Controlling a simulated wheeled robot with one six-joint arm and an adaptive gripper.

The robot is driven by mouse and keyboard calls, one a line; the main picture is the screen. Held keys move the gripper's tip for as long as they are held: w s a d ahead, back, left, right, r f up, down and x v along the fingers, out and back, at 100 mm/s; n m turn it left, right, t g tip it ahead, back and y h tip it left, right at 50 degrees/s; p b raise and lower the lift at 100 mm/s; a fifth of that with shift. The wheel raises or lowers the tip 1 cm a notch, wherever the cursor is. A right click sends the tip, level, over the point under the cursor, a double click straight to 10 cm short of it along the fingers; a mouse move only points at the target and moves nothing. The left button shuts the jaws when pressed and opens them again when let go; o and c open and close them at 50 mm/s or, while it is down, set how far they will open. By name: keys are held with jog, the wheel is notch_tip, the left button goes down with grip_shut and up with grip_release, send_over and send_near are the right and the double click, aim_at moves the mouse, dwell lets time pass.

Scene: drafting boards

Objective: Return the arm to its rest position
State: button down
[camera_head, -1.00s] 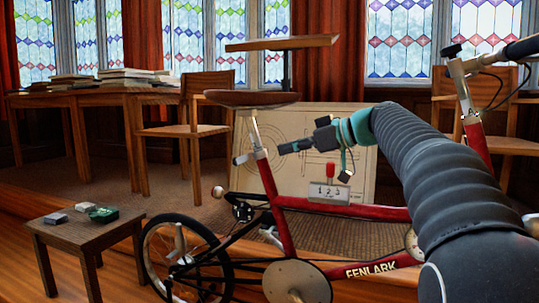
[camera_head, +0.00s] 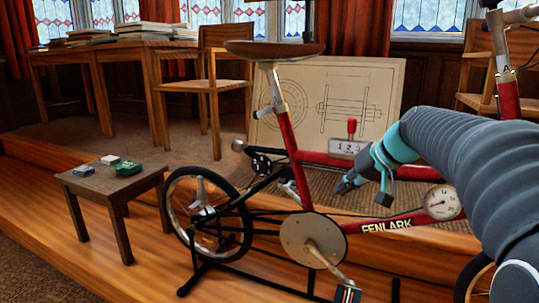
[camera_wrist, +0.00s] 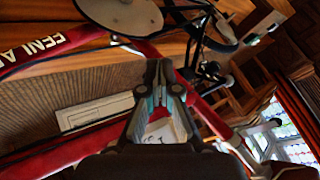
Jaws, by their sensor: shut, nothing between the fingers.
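My gripper (camera_head: 345,187) is shut and empty. In the head view it hangs just below the red top tube of a red bicycle (camera_head: 398,224) marked FENLARK, at the end of my dark arm from the right. It looks close to the frame; I cannot tell the exact gap. In the wrist view my gripper (camera_wrist: 160,68) has its fingers together, with the red tube (camera_wrist: 50,62) and the chainring (camera_wrist: 122,12) beyond.
A counter box (camera_head: 346,146) with a red knob sits on the top tube. A round gauge (camera_head: 442,202) is by my arm. A small table (camera_head: 110,187) with several small items stands left. A drawing board (camera_head: 385,80), chairs and a long table are behind.

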jog(key=s+a+f+h+p, duration=0.1)
jog(key=s+f, duration=0.3)
jog(key=s, duration=1)
jog(key=s+f+h+p, duration=0.4)
jog(key=s, duration=1)
jog(key=shift+a+h, duration=0.3)
jog(key=shift+a, duration=0.1)
